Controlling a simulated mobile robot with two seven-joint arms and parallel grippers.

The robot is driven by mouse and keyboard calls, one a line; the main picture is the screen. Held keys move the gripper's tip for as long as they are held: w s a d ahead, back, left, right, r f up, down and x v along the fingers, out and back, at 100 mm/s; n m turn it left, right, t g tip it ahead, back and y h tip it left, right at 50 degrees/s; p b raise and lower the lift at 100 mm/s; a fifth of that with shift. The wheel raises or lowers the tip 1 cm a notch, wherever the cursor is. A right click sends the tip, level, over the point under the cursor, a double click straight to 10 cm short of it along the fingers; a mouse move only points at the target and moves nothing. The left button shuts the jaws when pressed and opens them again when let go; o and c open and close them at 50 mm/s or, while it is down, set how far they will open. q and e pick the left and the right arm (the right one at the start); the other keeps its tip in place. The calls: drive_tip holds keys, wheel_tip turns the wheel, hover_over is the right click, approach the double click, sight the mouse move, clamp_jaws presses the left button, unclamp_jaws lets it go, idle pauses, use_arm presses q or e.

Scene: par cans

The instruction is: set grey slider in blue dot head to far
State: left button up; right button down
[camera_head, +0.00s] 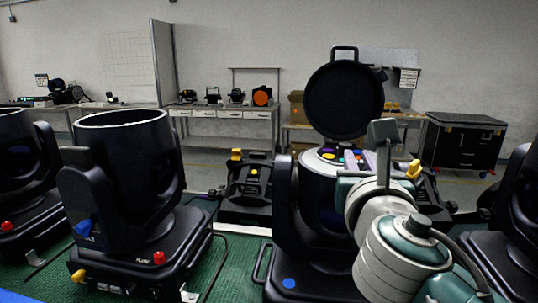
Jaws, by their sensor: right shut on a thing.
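The blue dot head (289,231) is a black moving-head lamp at the centre right, with a blue dot (289,283) on its base. Its round black lid (343,98) stands open. Coloured pieces, among them a purple one (328,156), show on its pale top plate (316,163). My right gripper (366,172) is at the right side of this plate, largely covered by my wrist. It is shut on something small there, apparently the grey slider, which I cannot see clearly. My left gripper is out of view.
Another black head (125,160) with a red knob stands to the left; more heads are at both edges. A lower black unit with a yellow knob (237,154) sits behind.

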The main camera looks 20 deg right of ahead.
drive_tip(key=shift+s+d+r+p, duration=0.1)
drive_tip(key=shift+s+d+p, duration=0.4)
drive_tip(key=shift+d, duration=0.4)
drive_tip(key=c, duration=0.8)
unclamp_jaws()
drive_tip(key=shift+s+a, duration=0.15)
drive_tip(key=shift+s, duration=0.1)
drive_tip(key=b+v, duration=0.2)
drive_tip(key=v, duration=0.7)
drive_tip(key=shift+s, duration=0.2)
